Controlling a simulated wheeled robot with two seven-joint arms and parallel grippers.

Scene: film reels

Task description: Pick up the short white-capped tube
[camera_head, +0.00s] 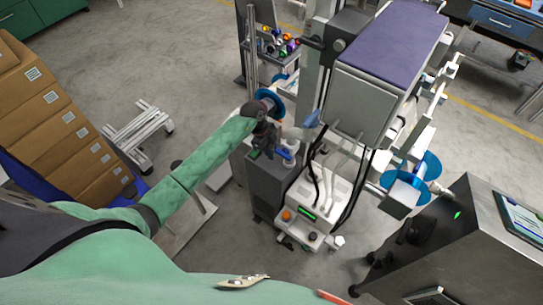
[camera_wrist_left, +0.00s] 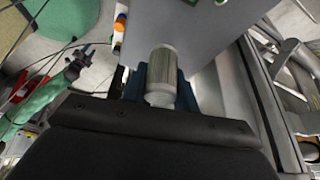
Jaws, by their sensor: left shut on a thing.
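My left gripper (camera_head: 284,155) is at the end of the green arm, above a dark grey cabinet in the middle of the head view. I cannot make out the tube clearly in the head view. My right gripper is not in view.
The dark grey cabinet (camera_head: 268,186) stands beside a white machine (camera_head: 318,205) with cables and knobs. A large grey box with a purple top (camera_head: 385,45) is to the right. Blue reels (camera_head: 425,172) sit at its side. Cardboard boxes (camera_head: 50,120) stand at left.

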